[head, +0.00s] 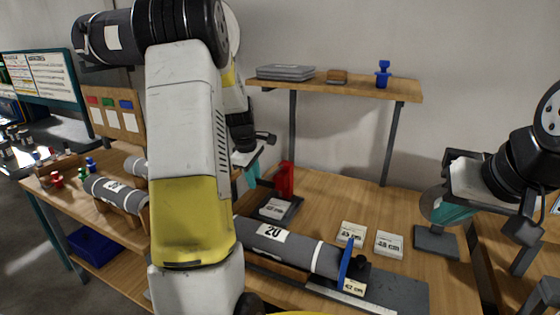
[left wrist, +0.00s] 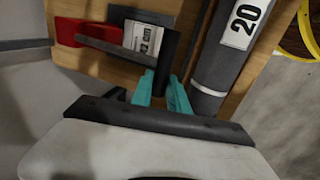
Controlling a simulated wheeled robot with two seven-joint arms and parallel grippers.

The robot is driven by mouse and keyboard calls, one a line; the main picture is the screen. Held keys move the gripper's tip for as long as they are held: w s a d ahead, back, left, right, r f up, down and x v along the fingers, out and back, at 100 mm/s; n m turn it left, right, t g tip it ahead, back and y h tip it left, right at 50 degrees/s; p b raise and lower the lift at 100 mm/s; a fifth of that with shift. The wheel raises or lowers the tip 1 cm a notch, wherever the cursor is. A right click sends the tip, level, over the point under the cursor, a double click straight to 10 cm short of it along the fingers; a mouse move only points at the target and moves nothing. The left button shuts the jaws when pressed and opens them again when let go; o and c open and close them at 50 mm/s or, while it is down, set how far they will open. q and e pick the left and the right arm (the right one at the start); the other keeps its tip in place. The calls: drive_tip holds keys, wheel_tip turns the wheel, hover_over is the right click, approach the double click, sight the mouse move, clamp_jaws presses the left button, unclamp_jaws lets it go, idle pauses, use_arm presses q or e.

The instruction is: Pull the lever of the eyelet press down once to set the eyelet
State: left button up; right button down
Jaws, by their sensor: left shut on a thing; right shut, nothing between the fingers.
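The eyelet press has a red body (head: 284,180) and a dark base with a white label, on the table in the middle of the head view. In the left wrist view its red body (left wrist: 76,32) is at the upper left, and the grey lever (left wrist: 115,50) runs right from it to a dark handle (left wrist: 169,58). My left gripper (head: 252,174) is beside the press, its teal fingers (left wrist: 162,88) shut on the handle end. The eyelet cannot be made out. My right gripper (head: 450,216) is shut and empty at the right, above a dark stand.
A shelf (head: 340,88) stands behind. Another roll lies at left.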

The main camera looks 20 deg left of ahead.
use_arm(q)
drive_tip(key=shift+s+f, duration=0.15)
drive_tip(key=shift+f, duration=0.9)
